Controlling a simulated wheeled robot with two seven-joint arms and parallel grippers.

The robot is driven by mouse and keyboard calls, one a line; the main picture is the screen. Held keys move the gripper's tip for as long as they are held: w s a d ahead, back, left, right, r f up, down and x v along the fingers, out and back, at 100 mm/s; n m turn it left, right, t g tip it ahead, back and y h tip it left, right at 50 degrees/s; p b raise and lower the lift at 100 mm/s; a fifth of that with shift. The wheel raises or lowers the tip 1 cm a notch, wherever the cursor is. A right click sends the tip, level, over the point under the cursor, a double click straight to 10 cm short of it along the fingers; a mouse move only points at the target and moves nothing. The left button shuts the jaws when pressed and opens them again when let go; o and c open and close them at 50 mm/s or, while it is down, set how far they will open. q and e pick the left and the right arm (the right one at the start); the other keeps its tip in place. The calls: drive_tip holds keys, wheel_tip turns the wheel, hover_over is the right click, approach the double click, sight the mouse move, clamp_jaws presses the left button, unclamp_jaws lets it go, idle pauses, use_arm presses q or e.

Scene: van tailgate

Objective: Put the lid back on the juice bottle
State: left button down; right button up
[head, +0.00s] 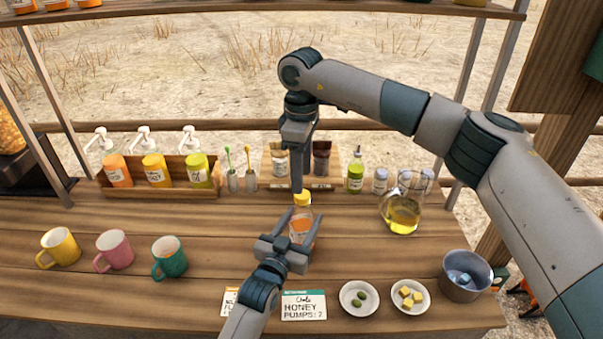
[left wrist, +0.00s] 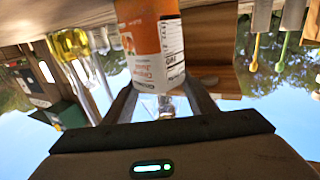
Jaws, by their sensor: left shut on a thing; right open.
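The juice bottle (head: 301,226), with an orange and white label, stands upright near the middle of the counter in the head view. My left gripper (head: 298,238) is shut on its body from the near side. In the left wrist view the bottle (left wrist: 153,35) appears upside down between the fingers. The yellow lid (head: 302,198) shows at the bottle's top; whether it is fully seated cannot be told. My right gripper (head: 298,182) is open, pointing down directly above or just behind the lid. Its fingers overlap in this view, so any contact with the lid is unclear.
Yellow (head: 59,248), pink (head: 115,250) and green (head: 170,259) mugs stand left. Two small bowls (head: 359,300) (head: 410,297) and a metal bucket (head: 466,276) are at front right. A glass jug (head: 402,212) stands right. A wooden rack (head: 160,190) of pump bottles is behind.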

drive_tip(key=n, duration=0.4)
drive_tip(key=shift+r+n, duration=0.2)
drive_tip(key=shift+n, duration=0.1)
drive_tip(key=n, duration=0.4)
drive_tip(key=shift+r, duration=0.2)
drive_tip(key=n, duration=0.6)
drive_tip(key=shift+r, duration=0.25)
drive_tip(key=n, duration=0.4)
drive_tip(key=shift+r+n, duration=0.15)
drive_tip(key=shift+n, duration=0.25)
drive_tip(key=n, duration=0.4)
drive_tip(key=shift+r, duration=0.2)
drive_tip(key=n, duration=0.6)
drive_tip(key=shift+d+r+n, duration=0.1)
drive_tip(key=shift+r+n, duration=0.15)
drive_tip(key=shift+n, duration=0.05)
drive_tip(key=n, duration=0.4)
drive_tip(key=shift+r, duration=0.2)
drive_tip(key=n, duration=0.5)
drive_tip(key=shift+r, duration=0.2)
